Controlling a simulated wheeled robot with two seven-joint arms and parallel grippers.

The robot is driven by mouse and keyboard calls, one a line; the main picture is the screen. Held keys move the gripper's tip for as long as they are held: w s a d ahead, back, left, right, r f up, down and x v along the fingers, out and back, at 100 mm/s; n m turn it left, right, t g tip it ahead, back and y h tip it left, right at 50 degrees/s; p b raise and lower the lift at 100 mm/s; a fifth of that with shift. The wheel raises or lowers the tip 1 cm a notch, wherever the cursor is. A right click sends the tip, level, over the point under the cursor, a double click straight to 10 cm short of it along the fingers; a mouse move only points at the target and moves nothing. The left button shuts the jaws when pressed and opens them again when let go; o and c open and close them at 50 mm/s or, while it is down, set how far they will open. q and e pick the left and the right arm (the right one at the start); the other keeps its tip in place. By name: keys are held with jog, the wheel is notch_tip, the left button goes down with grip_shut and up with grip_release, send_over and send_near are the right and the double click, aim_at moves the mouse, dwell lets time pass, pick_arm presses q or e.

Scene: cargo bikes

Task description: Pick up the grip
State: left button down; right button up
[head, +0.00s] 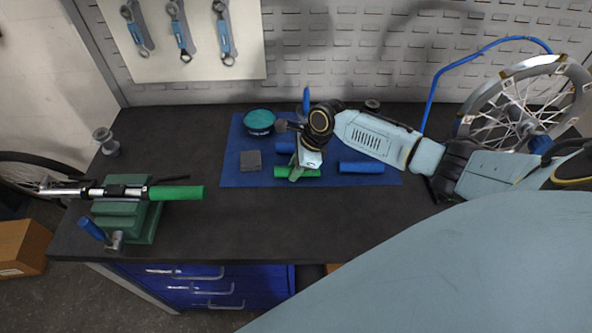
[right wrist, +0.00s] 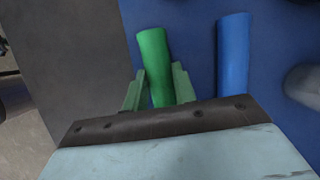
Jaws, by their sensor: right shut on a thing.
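A green grip (head: 312,173) lies on the blue mat (head: 232,178) on the dark workbench. My right gripper (head: 298,172) is over it, fingers pointing down. In the right wrist view the green grip (right wrist: 154,62) stands between the two green fingers of my right gripper (right wrist: 158,88), which are shut on it. Blue grips lie nearby on the mat, one to the right (head: 361,167) and one behind, partly hidden by my right gripper. A blue grip (right wrist: 233,55) also shows in the wrist view. My left gripper is not in view.
A green vise (head: 128,220) at the left holds a metal bar with another green grip (head: 176,192) on its end. A teal round tin (head: 260,121) and a grey square pad (head: 250,160) lie on the mat. A spoked wheel (head: 520,105) stands at the right. The bench front is clear.

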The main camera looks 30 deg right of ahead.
grip_shut()
